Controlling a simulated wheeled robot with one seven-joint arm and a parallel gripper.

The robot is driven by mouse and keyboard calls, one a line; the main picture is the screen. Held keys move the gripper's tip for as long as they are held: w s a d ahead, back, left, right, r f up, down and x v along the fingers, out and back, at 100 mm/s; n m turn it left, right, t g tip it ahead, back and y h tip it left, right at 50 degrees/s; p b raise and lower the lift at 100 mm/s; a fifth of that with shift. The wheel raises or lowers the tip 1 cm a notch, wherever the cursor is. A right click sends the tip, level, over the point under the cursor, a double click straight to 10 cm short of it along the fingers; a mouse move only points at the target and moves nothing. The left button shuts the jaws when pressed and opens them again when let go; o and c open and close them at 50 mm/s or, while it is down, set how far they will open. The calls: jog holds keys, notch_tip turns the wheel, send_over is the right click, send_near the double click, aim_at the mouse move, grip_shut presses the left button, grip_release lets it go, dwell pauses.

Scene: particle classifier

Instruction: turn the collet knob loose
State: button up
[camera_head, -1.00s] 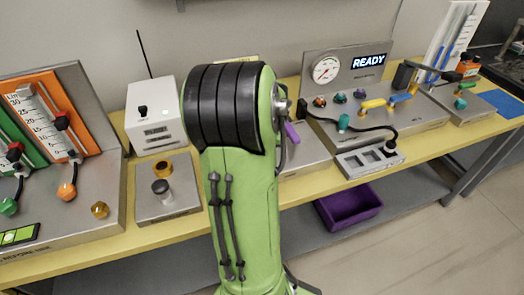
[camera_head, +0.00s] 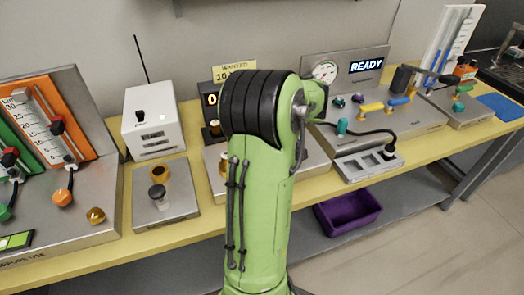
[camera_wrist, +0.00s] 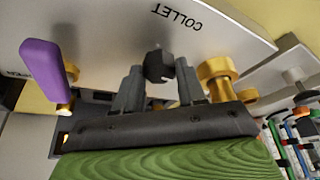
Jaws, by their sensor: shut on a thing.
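The collet knob (camera_wrist: 158,66) is a dark faceted knob under the upside-down word COLLET on a pale metal panel (camera_wrist: 110,25) in the wrist view. My gripper (camera_wrist: 159,84) has one grey finger on each side of the knob and is shut on it. The knob's far side is hidden. In the head view my green arm hides the knob and my gripper.
In the wrist view a purple lever (camera_wrist: 45,70) stands left of my gripper and a brass knob (camera_wrist: 216,72) stands close on the right. In the head view, a white box (camera_head: 150,120) and a READY console (camera_head: 400,122) flank my arm.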

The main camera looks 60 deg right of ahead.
jog(key=shift+n, duration=0.5)
jog(key=shift+y, duration=0.3)
jog(key=o, duration=1.1)
jog(key=p+v, duration=0.7)
jog(key=v, duration=0.8)
jog(key=shift+s+r, duration=0.1)
jog(key=shift+r, duration=0.25)
jog(key=shift+d, duration=0.1)
